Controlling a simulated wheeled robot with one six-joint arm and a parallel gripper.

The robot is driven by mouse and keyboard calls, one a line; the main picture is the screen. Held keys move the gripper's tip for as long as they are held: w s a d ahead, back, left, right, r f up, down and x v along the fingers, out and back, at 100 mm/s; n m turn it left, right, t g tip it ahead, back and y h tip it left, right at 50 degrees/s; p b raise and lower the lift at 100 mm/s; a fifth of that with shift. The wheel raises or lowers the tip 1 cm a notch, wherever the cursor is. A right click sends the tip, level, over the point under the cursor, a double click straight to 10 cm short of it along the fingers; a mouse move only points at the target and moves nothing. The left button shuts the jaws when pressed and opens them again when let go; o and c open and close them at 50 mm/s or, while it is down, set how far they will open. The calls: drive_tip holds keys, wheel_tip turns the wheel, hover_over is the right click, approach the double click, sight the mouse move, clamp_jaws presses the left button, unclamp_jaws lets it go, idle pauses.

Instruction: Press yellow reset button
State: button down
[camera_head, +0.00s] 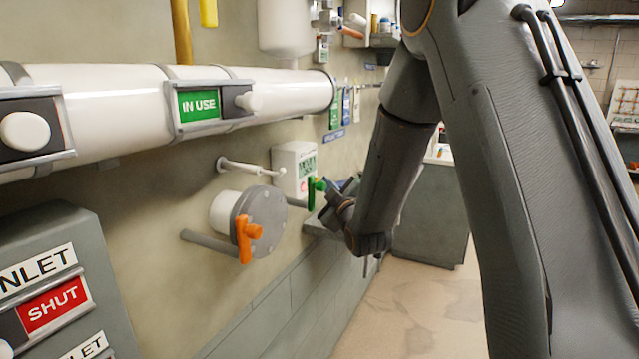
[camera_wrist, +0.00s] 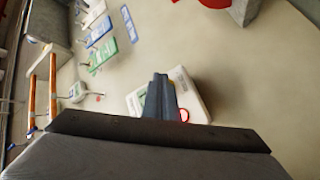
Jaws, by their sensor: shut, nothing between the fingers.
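I cannot make out a yellow reset button in either view. A white wall box (camera_head: 293,165) with a green-marked face hangs on the wall in the head view. It also shows in the wrist view (camera_wrist: 192,100), partly hidden behind my fingers, with a small red ring on it. My gripper (camera_wrist: 160,78) is shut and empty, its dark fingers together and pointing toward the box. In the head view my arm reaches down and the gripper end is close to the wall, just right of the box. I cannot tell whether the fingers touch anything.
A green lever (camera_head: 313,193) is close to my gripper. A flanged pipe stub (camera_head: 263,220) with an orange handle (camera_head: 245,238) juts from the wall. Floor (camera_head: 410,310) is clear at the lower right.

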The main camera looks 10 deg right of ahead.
drive_tip(key=shift+w+a, duration=0.15)
drive_tip(key=shift+a, duration=0.05)
idle(0.3)
drive_tip(key=shift+d, duration=0.1)
drive_tip(key=shift+s+d, duration=0.55)
drive_tip(key=shift+d, duration=0.05)
drive_tip(key=shift+d, duration=0.15)
drive_tip(key=s+d, duration=0.1)
drive_tip(key=d, duration=0.1)
drive_tip(key=s+d, duration=0.1)
drive_tip(key=s, duration=0.1)
drive_tip(key=shift+d, duration=0.4)
idle(0.3)
